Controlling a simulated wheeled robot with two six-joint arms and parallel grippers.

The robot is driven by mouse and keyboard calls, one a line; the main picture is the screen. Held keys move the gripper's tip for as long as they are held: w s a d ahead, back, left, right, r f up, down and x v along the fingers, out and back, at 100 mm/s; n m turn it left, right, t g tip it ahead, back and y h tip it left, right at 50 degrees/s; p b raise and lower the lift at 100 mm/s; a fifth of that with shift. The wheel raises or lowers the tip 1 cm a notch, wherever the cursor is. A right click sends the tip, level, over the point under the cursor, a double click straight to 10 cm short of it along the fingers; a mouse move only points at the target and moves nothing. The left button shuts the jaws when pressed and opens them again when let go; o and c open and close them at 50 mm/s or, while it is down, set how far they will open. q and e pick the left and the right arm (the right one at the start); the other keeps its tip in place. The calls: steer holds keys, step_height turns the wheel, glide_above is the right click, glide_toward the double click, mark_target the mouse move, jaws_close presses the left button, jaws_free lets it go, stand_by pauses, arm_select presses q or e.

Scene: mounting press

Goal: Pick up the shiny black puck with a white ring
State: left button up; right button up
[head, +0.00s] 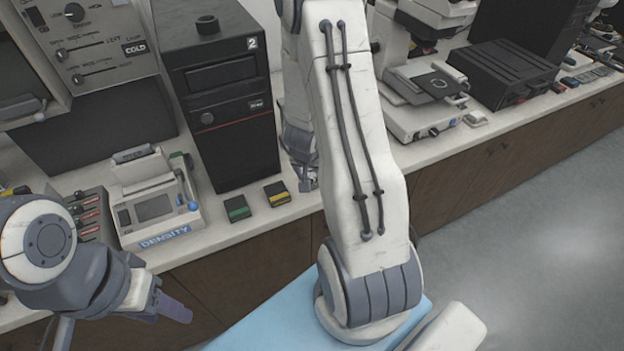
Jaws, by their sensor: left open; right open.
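I cannot make out a shiny black puck with a white ring for certain. A thin pale ring shows on the dark plate (440,86) of the microscope stage at the upper right, but I cannot tell whether it is a puck. My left gripper (172,305) is open and empty at the lower left, in front of the counter. My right gripper (304,178) is open and points down near the counter's front edge, beside the black tower. My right arm hides part of it and the counter behind, so I cannot see what lies between its fingers.
A press with knobs (95,45) stands at the upper left. A black box (503,75) stands right. The floor (540,230) is clear.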

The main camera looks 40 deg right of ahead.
mark_target(312, 176)
steer(key=x, duration=0.3)
steer(key=shift+w+d+f+b, duration=0.2)
steer(key=shift+d+f+b, duration=0.05)
steer(key=shift+f+b, duration=0.1)
steer(key=shift+r, duration=0.1)
jaws_close()
